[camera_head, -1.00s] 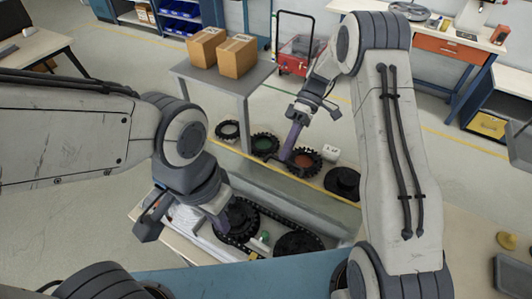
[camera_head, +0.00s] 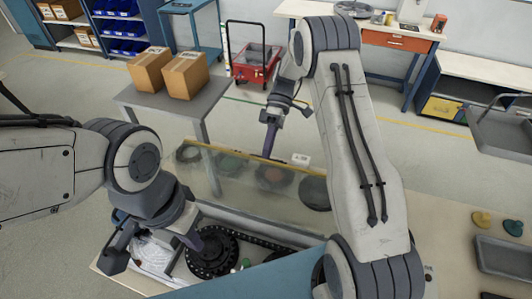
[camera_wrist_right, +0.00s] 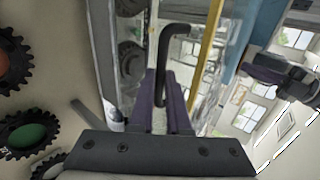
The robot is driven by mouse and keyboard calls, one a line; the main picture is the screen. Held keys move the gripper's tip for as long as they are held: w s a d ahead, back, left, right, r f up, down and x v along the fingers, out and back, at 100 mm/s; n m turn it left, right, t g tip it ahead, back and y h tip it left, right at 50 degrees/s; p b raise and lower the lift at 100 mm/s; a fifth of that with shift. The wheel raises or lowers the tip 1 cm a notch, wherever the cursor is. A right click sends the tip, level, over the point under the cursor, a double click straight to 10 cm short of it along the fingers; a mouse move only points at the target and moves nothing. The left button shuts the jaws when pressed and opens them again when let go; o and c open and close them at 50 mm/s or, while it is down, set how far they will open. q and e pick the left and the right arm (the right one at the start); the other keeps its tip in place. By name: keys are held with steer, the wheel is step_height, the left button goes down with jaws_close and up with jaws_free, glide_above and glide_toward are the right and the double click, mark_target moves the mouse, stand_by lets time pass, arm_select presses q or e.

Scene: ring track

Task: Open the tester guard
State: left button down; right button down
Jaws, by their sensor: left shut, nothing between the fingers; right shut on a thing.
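The tester guard (camera_head: 235,185) is a clear panel with a yellow top edge. My right gripper (camera_head: 268,152) is at the panel's top edge. In the right wrist view, its purple fingers (camera_wrist_right: 160,98) are shut on the guard's black bent handle (camera_wrist_right: 183,30). The guard's yellow edge runs just beside it. My left gripper (camera_head: 193,240) is shut and empty over the tester's left part, near a black toothed wheel (camera_head: 212,262).
A grey table (camera_head: 205,95) with two cardboard boxes stands beyond. My right arm covers the right middle. A worktop (camera_head: 455,240) with a grey tray (camera_head: 503,257) lies at right.

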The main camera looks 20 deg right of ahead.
steer(key=shift+w+f, duration=0.1)
steer(key=shift+f, duration=0.1)
steer(key=c, duration=0.9)
jaws_free()
steer(key=shift+w+a, duration=0.1)
steer(key=shift+a, duration=0.05)
steer(key=shift+r, duration=0.1)
steer(key=v, duration=1)
steer(key=shift+d+r+p, duration=0.15)
steer(key=shift+d+p, duration=0.15)
steer(key=shift+p, duration=0.05)
